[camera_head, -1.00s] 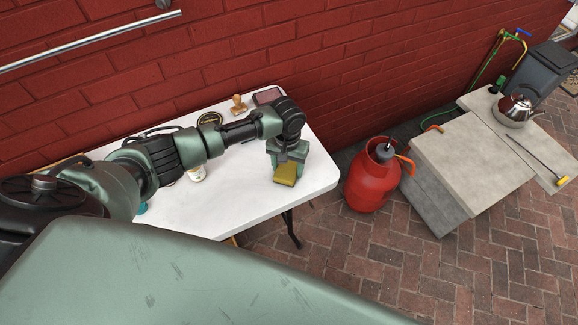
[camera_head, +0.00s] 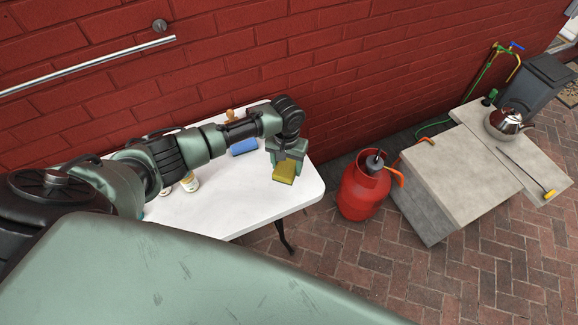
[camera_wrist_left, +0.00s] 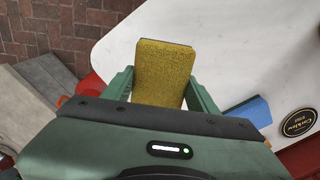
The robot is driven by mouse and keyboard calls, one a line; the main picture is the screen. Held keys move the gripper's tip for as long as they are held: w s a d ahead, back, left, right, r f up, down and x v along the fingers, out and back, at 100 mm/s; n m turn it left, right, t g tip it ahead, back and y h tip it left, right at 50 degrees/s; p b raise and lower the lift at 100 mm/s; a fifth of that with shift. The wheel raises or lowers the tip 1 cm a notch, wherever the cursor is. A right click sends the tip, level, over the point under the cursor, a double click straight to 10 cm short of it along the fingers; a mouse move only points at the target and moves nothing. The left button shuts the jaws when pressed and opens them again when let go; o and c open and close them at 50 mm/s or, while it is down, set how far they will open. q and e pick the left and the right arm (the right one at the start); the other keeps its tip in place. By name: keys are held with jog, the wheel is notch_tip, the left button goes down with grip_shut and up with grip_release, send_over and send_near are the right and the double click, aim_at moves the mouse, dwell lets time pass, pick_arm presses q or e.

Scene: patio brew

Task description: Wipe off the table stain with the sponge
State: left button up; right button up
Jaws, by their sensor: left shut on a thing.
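My left gripper (camera_head: 286,162) is shut on the yellow sponge (camera_head: 284,172). It holds the sponge over the right end of the white table (camera_head: 240,200). In the left wrist view the sponge (camera_wrist_left: 165,72) sits between the two green fingers, and the table top (camera_wrist_left: 240,50) lies beyond it. I cannot tell whether the sponge touches the table. No stain shows on the visible part of the table top; my arm hides some of it. My right gripper is not in view.
A blue block (camera_head: 244,147) lies on the table behind my arm. A round black label (camera_wrist_left: 298,122) shows in the wrist view. A jar (camera_head: 190,182) stands left. A red gas cylinder (camera_head: 362,188) stands right of the table, near a concrete block (camera_head: 455,175) and a kettle (camera_head: 503,122).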

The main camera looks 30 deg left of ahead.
pick_arm(q)
notch_tip(320, 180, up, 2)
jog(key=shift+w+p, duration=0.15)
jog(key=shift+p, duration=0.5)
jog(key=shift+r, duration=0.2)
jog(key=shift+f, duration=0.1)
jog(key=shift+d+r, duration=0.15)
jog(key=shift+r, duration=0.1)
jog(key=s+d+r+b, duration=0.2)
jog(key=d+r+b, duration=0.5)
jog(key=r, duration=0.4)
jog(key=s+r+m+b, duration=0.1)
jog(key=s+r+b, duration=0.3)
jog(key=s, duration=0.8)
jog(key=shift+s+a+r+m, duration=0.25)
jog(key=shift+s+r+m, duration=0.05)
jog(key=shift+r, duration=0.45)
